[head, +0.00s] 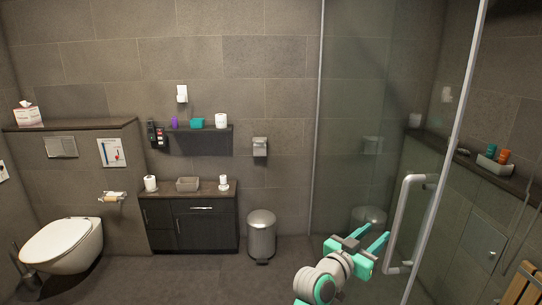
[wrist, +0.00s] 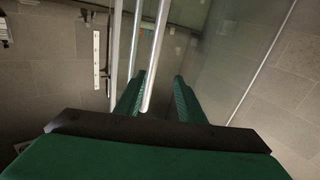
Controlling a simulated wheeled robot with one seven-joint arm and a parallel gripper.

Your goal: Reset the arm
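My arm reaches in from the bottom of the head view, beside the glass shower door (head: 352,130). My gripper (head: 359,238) has its two teal fingers spread apart. The door's metal handle (head: 404,215) is just to the right of the gripper in the head view. In the wrist view my gripper (wrist: 159,78) shows as two green fingers with a wide gap. A pale metal bar (wrist: 156,60) appears in that gap, closer to the left finger. I cannot tell how far beyond the fingertips it lies. No object is held.
A pedal bin (head: 261,234) stands left of the glass, next to a dark vanity cabinet (head: 190,226). A toilet (head: 63,244) is at the far left. A slatted wooden piece (head: 524,286) is at the lower right. The floor (head: 195,281) before the cabinet is clear.

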